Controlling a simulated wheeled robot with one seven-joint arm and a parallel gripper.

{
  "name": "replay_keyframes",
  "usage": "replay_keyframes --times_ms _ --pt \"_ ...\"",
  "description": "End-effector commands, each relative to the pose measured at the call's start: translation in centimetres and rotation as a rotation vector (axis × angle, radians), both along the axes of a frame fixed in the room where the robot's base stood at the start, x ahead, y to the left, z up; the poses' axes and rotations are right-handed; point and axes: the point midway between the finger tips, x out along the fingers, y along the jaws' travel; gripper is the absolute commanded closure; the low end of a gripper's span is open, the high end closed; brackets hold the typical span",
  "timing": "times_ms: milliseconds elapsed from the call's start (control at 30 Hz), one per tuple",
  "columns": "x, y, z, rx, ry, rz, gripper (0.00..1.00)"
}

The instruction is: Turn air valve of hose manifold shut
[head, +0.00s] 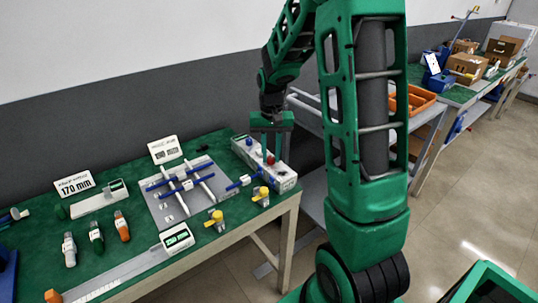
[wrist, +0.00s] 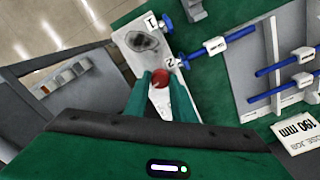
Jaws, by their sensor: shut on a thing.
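The hose manifold (head: 282,178) is a long white block at the right end of the green table. In the wrist view the manifold (wrist: 126,36) shows marks 1 and 2, with blue fittings on its side. A round red knob (wrist: 160,79), which looks like the air valve, sits on its top; it also shows in the head view (head: 270,159). My gripper (head: 264,146) points down over the manifold. In the wrist view my gripper (wrist: 160,74) has its two green fingers on either side of the red knob, shut on it. The knob's handle direction cannot be told.
A grey board (head: 192,193) with blue and white tubes lies left of the manifold. Yellow-topped fittings (head: 216,220) stand near the front edge. Several bottles (head: 96,233) and a 170 mm sign (head: 75,187) are further left. A grey cart (head: 425,118) stands behind my arm.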

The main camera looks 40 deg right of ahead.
Motion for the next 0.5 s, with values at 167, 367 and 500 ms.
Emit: replay_keyframes --times_ms 167,367,500 --pt "0.15 0.16 0.07 0.001 -0.003 0.157 0.99" --pt "0.15 0.12 0.08 0.001 -0.004 0.348 0.99" --pt "0.17 0.14 0.09 0.001 -0.004 0.482 0.99"
